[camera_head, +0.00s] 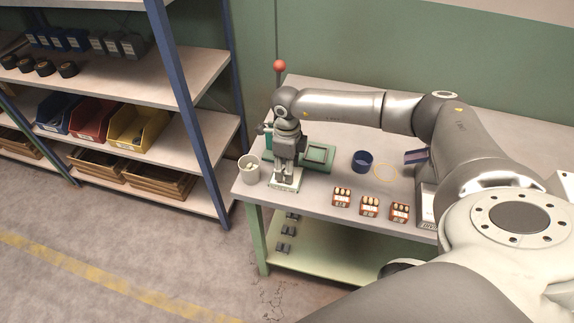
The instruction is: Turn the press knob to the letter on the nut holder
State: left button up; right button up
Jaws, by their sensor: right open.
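My right arm reaches across the workbench from the right, and my right gripper (284,175) points down at its left end. It is open, over a pale plate (286,185) with dark marks along its front edge. The press knob cannot be made out; the gripper covers that spot. Behind is a green press (319,156) with a red ball (280,66) on top of its lever, partly hidden by my wrist. Three small orange-brown holders with nuts (342,198) stand in a row along the bench front; their letters are too small to read. My left gripper is not in view.
A pale cup (249,169) stands left of the gripper, near the bench edge. Shelves (182,148) with bins stand at the left. My arm hides the bench's right part.

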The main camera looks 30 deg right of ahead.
jog(key=shift+f, duration=0.2)
grip_shut()
dwell(0.3)
jog(key=n+b, duration=0.1)
jog(key=n, duration=0.1)
jog(key=n+b, duration=0.1)
jog(key=b, duration=0.1)
jog(key=shift+f+n, duration=0.2)
jog(key=shift+n, duration=0.2)
jog(key=shift+r+n+b, duration=0.2)
jog(key=shift+n+b, duration=1.5)
jog(key=shift+n, duration=0.8)
